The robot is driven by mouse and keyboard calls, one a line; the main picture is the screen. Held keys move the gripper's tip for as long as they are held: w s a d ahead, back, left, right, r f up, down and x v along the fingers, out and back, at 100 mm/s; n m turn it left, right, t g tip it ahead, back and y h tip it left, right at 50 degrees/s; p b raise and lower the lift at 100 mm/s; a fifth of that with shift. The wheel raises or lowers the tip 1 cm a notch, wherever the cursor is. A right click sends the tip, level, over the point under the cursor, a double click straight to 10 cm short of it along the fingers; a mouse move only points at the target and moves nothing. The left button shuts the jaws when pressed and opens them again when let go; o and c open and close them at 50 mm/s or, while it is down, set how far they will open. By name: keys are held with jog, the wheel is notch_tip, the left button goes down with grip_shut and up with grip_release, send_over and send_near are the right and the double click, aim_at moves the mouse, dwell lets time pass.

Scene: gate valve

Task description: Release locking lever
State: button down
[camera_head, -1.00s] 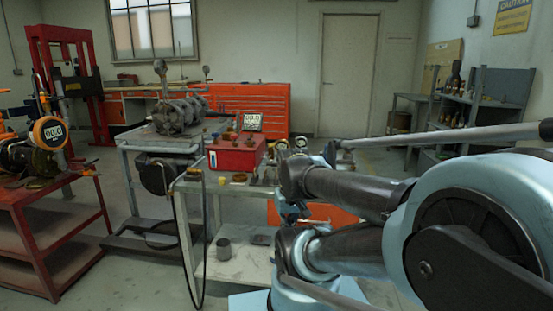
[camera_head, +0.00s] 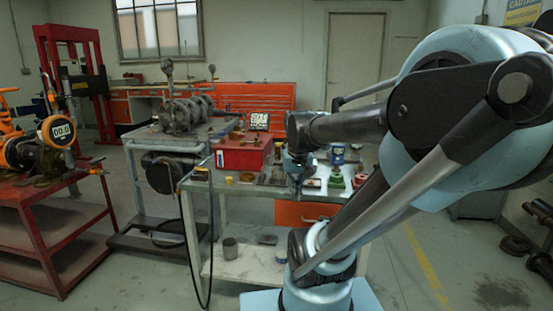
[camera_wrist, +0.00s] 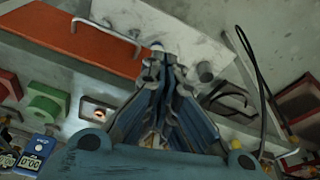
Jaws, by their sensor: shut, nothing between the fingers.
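My gripper (camera_head: 297,180) hangs pointing down at the near side of the middle workbench in the head view. In the wrist view its fingers (camera_wrist: 163,68) are together with nothing between them. I cannot pick out a locking lever in either view. A grey metal assembly (camera_head: 186,114) with upright levers or gauges stands on the cart behind, left of my gripper and well apart from it. An orange and black device (camera_head: 30,146) with a round 00.0 display sits on the red cart at the far left.
The workbench (camera_head: 222,193) holds a red box (camera_head: 240,153), a green part (camera_head: 336,178) and small parts. An orange drawer (camera_wrist: 78,39) with a handle is close to my gripper in the wrist view. A black cable (camera_head: 190,240) hangs at the bench's left side. Floor at right is mostly clear.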

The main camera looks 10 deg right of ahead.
jog(key=w+r+m, duration=0.1)
jog(key=w+r, duration=0.2)
jog(key=w, duration=0.7)
jog(key=w+a+r+m, duration=0.1)
jog(key=w+r, duration=0.2)
jog(key=w, duration=0.8)
jog(key=w+a+r+t, duration=0.1)
jog(key=w+r, duration=0.2)
jog(key=w, duration=0.7)
jog(key=shift+w+r+m+h, duration=0.25)
jog(key=shift+w+m+h, duration=0.1)
jog(key=shift+m+h, duration=0.05)
jog(key=x, duration=1)
jog(key=shift+s+a, duration=0.1)
jog(key=shift+a, duration=0.15)
